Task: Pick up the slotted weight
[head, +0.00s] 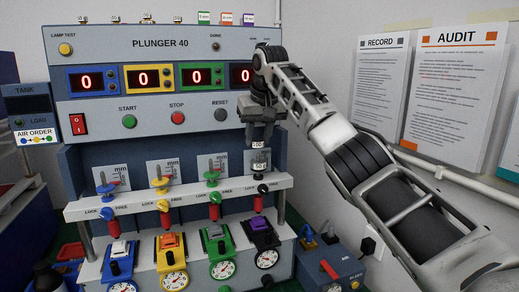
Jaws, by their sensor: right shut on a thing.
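My right gripper (258,137) points down in front of the fourth station of the keypad tester (150,105). It is shut on a small slotted weight (260,161), a silvery piece with a pale label showing just below the fingertips. The weight is directly above the black plunger (262,189) on the white shelf. I cannot tell whether the weight touches the plunger. The fingers hide the weight's top. My left gripper is out of view.
Keypads and dial gauges (174,280) sit below. A blue box (330,272) stands at lower right. Posters (455,85) hang on the right wall. Small coloured weights stand atop the panel.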

